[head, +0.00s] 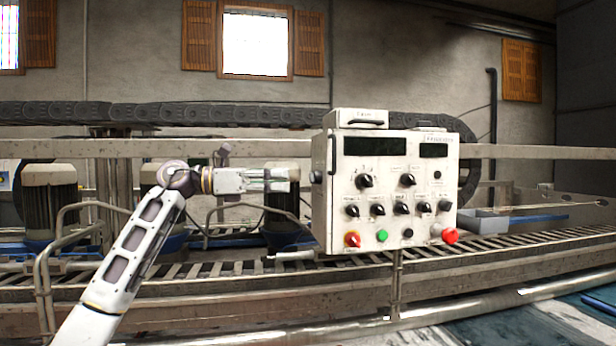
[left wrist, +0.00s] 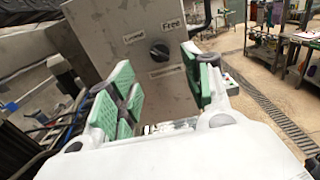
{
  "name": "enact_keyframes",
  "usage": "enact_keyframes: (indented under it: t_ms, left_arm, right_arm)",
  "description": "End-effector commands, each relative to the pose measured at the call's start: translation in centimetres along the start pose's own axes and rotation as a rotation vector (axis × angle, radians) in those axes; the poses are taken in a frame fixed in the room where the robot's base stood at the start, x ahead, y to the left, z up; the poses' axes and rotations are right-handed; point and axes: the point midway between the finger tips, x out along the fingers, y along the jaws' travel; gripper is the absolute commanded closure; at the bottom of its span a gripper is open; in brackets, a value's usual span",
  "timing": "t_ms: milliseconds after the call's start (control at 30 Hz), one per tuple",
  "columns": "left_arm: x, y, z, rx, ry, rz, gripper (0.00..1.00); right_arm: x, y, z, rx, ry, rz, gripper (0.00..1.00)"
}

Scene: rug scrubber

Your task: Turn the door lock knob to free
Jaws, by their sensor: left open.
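The control box (head: 325,215) is a worn white cabinet. The door lock knob (left wrist: 160,50) is a small black knob on its grey side face in the left wrist view, and a dark bit of it (head: 316,177) sticks out at the box's left edge in the head view. A "Free" label is above the knob to the right, with one label to its upper left and one below; which way the knob points is unclear. My left gripper (head: 285,179) is open beside that face, its green pads (left wrist: 120,95) either side of the knob's line, apart from it. My right gripper is not seen.
A roller conveyor (head: 230,268) runs below and a beam (head: 240,147) behind. Left of the box stand motors (head: 48,200).

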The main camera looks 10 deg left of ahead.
Motion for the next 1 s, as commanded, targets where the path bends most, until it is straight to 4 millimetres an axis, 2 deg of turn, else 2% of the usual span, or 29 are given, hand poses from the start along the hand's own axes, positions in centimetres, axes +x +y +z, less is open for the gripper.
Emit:
enact_keyframes:
  t_ms: [300,500,700,1000]
  left_arm:
    - [4.3,0.0,0.2,-0.001,0.000,-0.002,0.50]
    - [6.4,0.0,0.1,-0.001,0.000,0.000,0.50]
    - [7.3,0.1,0.0,0.000,0.000,0.001,0.50]
    - [7.4,0.1,0.0,0.000,0.000,0.001,0.50]
  right_arm:
    - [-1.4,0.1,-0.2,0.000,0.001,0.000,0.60]
    - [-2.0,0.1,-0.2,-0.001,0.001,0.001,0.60]
    - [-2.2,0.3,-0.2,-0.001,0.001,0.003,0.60]
    - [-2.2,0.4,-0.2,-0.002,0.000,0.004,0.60]
